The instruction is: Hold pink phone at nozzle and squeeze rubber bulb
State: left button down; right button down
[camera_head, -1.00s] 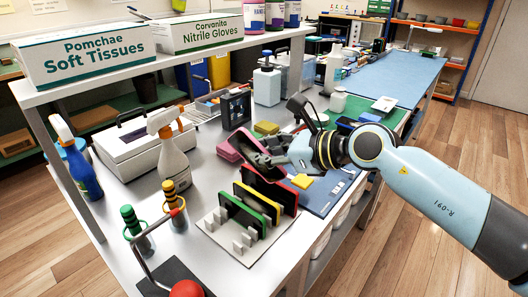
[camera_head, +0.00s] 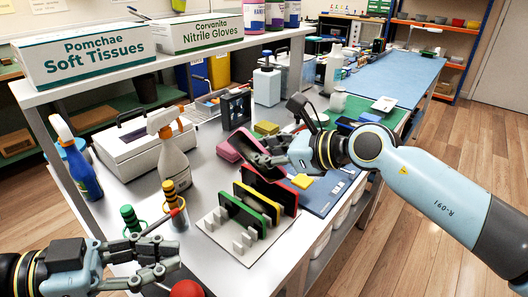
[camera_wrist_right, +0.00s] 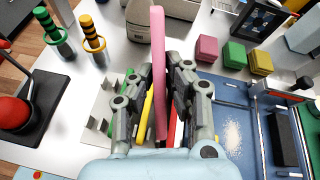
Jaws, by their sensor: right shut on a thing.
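My right gripper (camera_head: 277,152) is shut on the pink phone (camera_wrist_right: 158,50). In the right wrist view the phone stands edge-on between the fingers. In the head view the pink phone (camera_head: 240,143) is tilted, above the far end of the phone rack, partly hidden by the fingers. The red rubber bulb (camera_head: 187,290) is at the bottom edge of the head view. It also shows in the right wrist view (camera_wrist_right: 12,113) on a dark base. The nozzle's red tip (camera_head: 177,211) shows beyond my left fingers. My left gripper (camera_head: 170,259) is open and empty, left of the bulb.
The pale rack (camera_head: 215,226) holds upright green, yellow and red-edged phones. A spray bottle (camera_head: 172,150) and ringed posts (camera_head: 131,218) stand on the left. Sponges (camera_head: 266,127) and a blue tray (camera_head: 325,190) lie around the right gripper.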

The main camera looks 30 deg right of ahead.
aim_at(175, 292)
pick_arm(q)
jog(key=shift+f, duration=2.7)
jog(key=shift+f, duration=0.15)
jog(key=shift+f, duration=0.9)
jog(key=shift+r, duration=1.15)
jog(key=shift+f, duration=0.15)
